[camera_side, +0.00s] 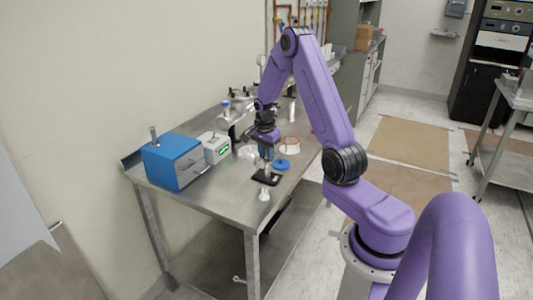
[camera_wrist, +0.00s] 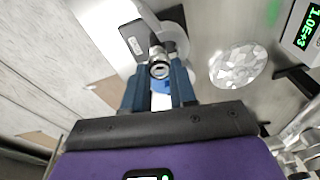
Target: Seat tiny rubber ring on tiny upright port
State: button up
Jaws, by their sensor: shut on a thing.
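My gripper (camera_side: 267,152) points down over the bench, its blue fingers just above a small black base (camera_side: 265,178). In the wrist view my gripper (camera_wrist: 158,76) has its two blue fingertips on either side of a small round metallic and dark ring-like piece (camera_wrist: 159,70), and is shut on it. I take this piece to be the rubber ring, but it is too small to be sure. A small metallic upright part (camera_wrist: 156,52), likely the port, shows right beside it. I cannot tell whether ring and port touch.
A blue disc (camera_side: 282,164) lies right of the black base, and a small white fitting (camera_side: 264,195) stands in front. A blue box (camera_side: 173,160) and a gauge with green display (camera_side: 217,148) stand left. A crumpled foil disc (camera_wrist: 240,64) lies near the gauge.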

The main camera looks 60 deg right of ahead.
jog(key=shift+f, duration=0.3)
dwell(0.5)
jog(key=o, duration=1)
jog(key=shift+w, duration=0.1)
jog(key=shift+w+r, duration=0.1)
